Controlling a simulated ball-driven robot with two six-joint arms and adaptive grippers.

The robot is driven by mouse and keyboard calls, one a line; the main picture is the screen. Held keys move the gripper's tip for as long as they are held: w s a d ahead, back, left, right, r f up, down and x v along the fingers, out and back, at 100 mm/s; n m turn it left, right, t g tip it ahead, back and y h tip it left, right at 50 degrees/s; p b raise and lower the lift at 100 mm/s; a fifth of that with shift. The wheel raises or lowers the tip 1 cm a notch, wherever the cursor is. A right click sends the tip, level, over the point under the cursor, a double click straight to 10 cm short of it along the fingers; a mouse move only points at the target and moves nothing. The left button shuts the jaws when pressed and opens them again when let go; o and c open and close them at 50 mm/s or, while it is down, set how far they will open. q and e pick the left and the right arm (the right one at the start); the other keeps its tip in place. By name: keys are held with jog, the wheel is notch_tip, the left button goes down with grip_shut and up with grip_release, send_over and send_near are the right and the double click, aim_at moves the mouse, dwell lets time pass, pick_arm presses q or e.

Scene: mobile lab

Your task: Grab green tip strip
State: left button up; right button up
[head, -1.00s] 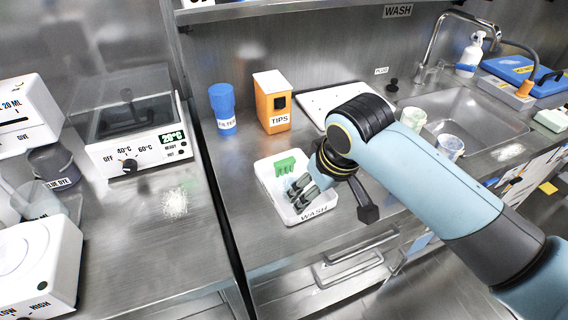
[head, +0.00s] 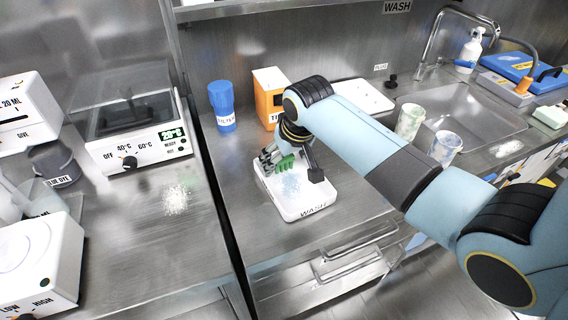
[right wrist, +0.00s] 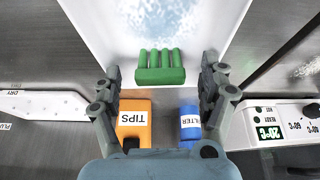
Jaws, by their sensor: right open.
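The green tip strip (right wrist: 160,68) lies in the white wash tray (right wrist: 107,35), near the tray's back end. In the right wrist view it sits centred between the two fingers, with space on both sides. In the head view the strip (head: 284,163) is partly covered by my right gripper (head: 275,160), which is over the back of the tray (head: 305,211). My right gripper (right wrist: 160,85) is open and not touching the strip in the wrist view. My left gripper is not in view.
Behind the tray stand an orange tips box (head: 268,85) and a blue filter bottle (head: 222,106). A heater (head: 137,135) is at left. Two cups (head: 409,122) stand by the sink (head: 470,115).

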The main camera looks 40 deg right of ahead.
jog(key=shift+x, duration=0.85)
jog(key=c, duration=1)
jog(key=shift+r, duration=0.1)
